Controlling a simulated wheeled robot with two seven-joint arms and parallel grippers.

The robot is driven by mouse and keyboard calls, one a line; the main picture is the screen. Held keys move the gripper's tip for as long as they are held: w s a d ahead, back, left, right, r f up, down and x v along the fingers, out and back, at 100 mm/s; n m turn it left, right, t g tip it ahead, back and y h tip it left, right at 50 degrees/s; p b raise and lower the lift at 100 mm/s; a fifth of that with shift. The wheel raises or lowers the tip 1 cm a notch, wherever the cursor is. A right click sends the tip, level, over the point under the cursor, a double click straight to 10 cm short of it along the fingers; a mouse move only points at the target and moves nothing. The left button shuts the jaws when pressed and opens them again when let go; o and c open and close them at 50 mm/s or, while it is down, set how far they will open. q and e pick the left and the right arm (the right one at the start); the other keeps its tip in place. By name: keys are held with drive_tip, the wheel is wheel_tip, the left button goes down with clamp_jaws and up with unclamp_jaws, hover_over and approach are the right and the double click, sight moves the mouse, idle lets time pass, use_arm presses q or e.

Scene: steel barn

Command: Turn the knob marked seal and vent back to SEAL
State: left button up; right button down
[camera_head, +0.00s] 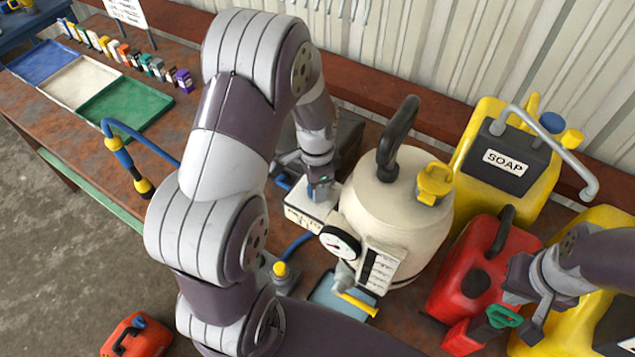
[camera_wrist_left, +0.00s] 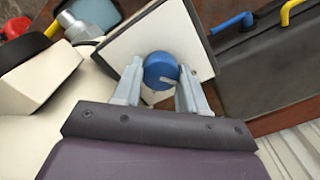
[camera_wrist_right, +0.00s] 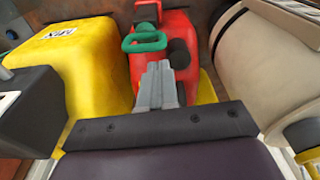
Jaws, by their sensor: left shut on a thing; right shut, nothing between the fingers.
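The blue round knob (camera_wrist_left: 160,70) sits on the white face of a box (camera_wrist_left: 118,45) in the left wrist view. A pale pointer bar on it points toward the right finger. My left gripper (camera_wrist_left: 158,88) has its two fingers on either side of the knob, shut on it. In the head view my left gripper (camera_head: 318,176) comes down on the white box (camera_head: 306,209) beside the cream tank; the lettering there is too small to read. My right gripper (camera_wrist_right: 160,85) is shut and empty, in front of the red can's green handle (camera_wrist_right: 143,40).
The cream tank (camera_head: 400,215) with a black handle and a gauge (camera_head: 340,243) stands right of the white box. A red can (camera_head: 480,275) and the yellow SOAP can (camera_head: 535,180) stand further right. Coloured trays (camera_head: 85,80) lie at the far left.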

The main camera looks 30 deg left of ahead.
use_arm(q)
drive_tip(key=o, duration=1.1)
drive_tip(key=shift+c, duration=0.2)
drive_tip(key=shift+s+a, duration=0.1)
drive_tip(key=shift+a, duration=0.05)
use_arm(e)
drive_tip(key=shift+a, duration=0.1)
use_arm(q)
wheel_tip(320, 180, up, 8)
drive_tip(key=p, duration=0.7)
drive_tip(key=shift+r, duration=0.1)
wheel_tip(320, 180, up, 4)
drive_tip(key=shift+r, duration=0.25)
use_arm(e)
wheel_tip(320, 180, up, 7)
drive_tip(key=shift+r, duration=0.2)
